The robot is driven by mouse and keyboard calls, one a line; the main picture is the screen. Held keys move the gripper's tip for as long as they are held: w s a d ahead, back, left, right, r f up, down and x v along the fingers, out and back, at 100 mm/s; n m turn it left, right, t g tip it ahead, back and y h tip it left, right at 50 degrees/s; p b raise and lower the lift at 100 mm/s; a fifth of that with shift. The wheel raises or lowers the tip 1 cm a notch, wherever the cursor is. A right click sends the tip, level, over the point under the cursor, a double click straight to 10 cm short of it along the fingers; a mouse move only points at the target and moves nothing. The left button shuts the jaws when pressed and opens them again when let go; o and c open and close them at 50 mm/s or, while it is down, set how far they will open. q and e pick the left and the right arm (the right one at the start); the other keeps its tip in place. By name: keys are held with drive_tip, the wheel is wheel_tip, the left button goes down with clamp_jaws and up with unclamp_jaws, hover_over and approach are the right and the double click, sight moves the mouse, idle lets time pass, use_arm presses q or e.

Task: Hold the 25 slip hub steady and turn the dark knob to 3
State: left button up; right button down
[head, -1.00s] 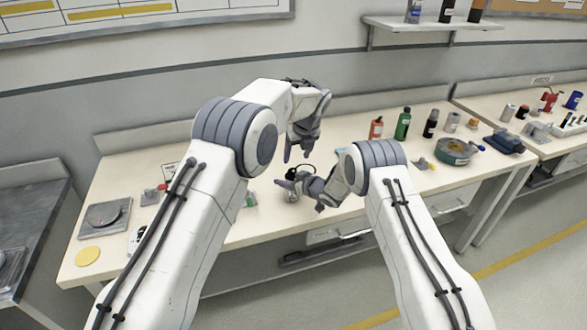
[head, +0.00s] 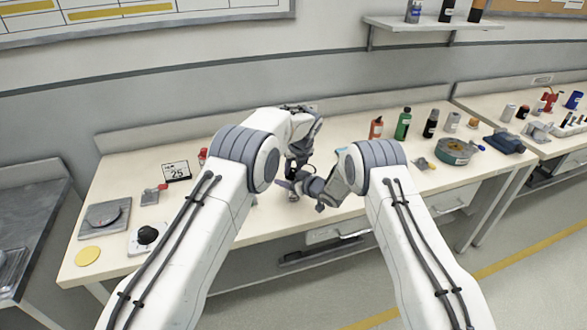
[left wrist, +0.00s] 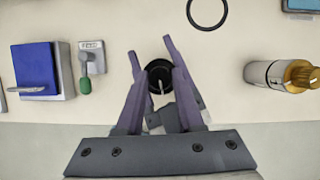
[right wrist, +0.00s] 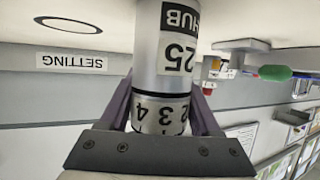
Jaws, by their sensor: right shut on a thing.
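The slip hub (right wrist: 163,40) is a silver cylinder labelled "HUB" and "25", with a band of numbers 2, 3 and 4 seen upside down in the right wrist view. My right gripper (right wrist: 163,100) is shut on its body from the side; it also shows in the head view (head: 290,186). The dark knob (left wrist: 159,74) is round and black with a pale pointer line. My left gripper (left wrist: 153,52) is open above it, a finger on each side; contact cannot be told. In the head view my left gripper (head: 297,168) hangs above the right one.
A card reading "25" (head: 175,171) stands at the back left. A scale (head: 105,214), a yellow disc (head: 88,256) and a white box with a black knob (head: 141,242) sit at left.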

use_arm(q)
drive_tip(key=shift+n+y, duration=0.3)
drive_tip(key=shift+n, duration=0.5)
clamp_jaws()
drive_tip(key=o, duration=1)
unclamp_jaws()
drive_tip(key=shift+o, duration=0.2)
drive_tip(key=shift+r, duration=0.1)
drive_tip(key=v, duration=1.2)
drive_tip(key=shift+d, duration=0.1)
